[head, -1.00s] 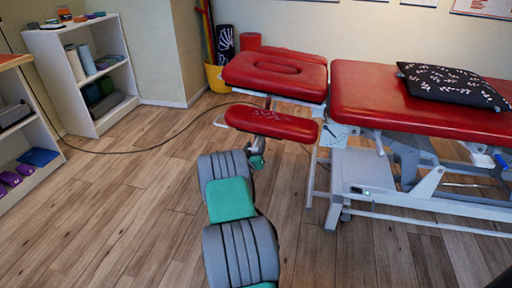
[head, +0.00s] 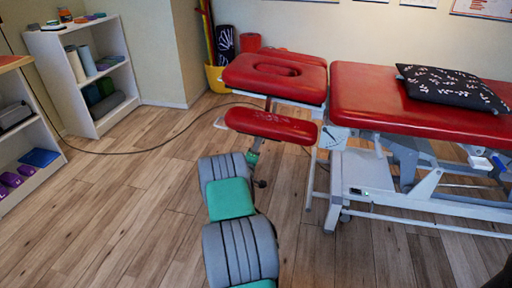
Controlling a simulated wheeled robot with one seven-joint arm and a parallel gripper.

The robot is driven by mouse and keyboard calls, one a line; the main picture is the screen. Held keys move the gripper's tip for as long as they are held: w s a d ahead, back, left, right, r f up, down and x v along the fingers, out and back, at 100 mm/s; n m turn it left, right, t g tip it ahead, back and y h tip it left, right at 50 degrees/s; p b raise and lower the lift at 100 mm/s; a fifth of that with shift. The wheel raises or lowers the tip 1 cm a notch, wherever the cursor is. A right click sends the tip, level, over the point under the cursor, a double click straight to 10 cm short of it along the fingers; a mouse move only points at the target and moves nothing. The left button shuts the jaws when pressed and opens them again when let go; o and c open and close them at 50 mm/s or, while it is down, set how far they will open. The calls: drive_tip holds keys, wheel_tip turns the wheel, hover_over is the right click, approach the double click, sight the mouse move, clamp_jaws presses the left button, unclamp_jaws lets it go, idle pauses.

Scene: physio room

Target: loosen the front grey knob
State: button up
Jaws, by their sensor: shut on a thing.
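A red treatment couch (head: 368,96) stands at the right, with a red head section (head: 275,77) and a lower, smaller red pad (head: 268,125) at its left end. My grey and green arm reaches up from the bottom centre. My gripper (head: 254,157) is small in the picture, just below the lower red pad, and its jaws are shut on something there. I take this to be the front grey knob, which I cannot make out separately. A small dark round part (head: 261,183) shows just below and right of my gripper; I cannot tell what it is.
A black patterned pillow (head: 452,88) lies on the couch. The couch's grey base frame (head: 360,180) stands right of my arm. A dark cable (head: 150,148) crosses the floor. A white shelf (head: 85,75) and yellow bucket (head: 216,79) stand behind.

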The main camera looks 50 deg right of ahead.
drive_tip(key=shift+w+a+n+p, duration=0.1)
drive_tip(key=shift+n+p, duration=0.05)
drive_tip(key=shift+n, duration=0.5)
drive_tip(key=shift+w+a+n+p, duration=0.1)
drive_tip(key=shift+n+p, duration=0.05)
drive_tip(key=shift+n, duration=0.5)
drive_tip(key=o, duration=1.2)
drive_tip(key=shift+o, duration=0.8)
drive_tip(key=shift+s+d, duration=0.15)
drive_tip(key=p+v, duration=0.1)
drive_tip(key=v, duration=0.6)
drive_tip(key=shift+s+a, duration=0.2)
drive_tip(key=shift+a, duration=0.2)
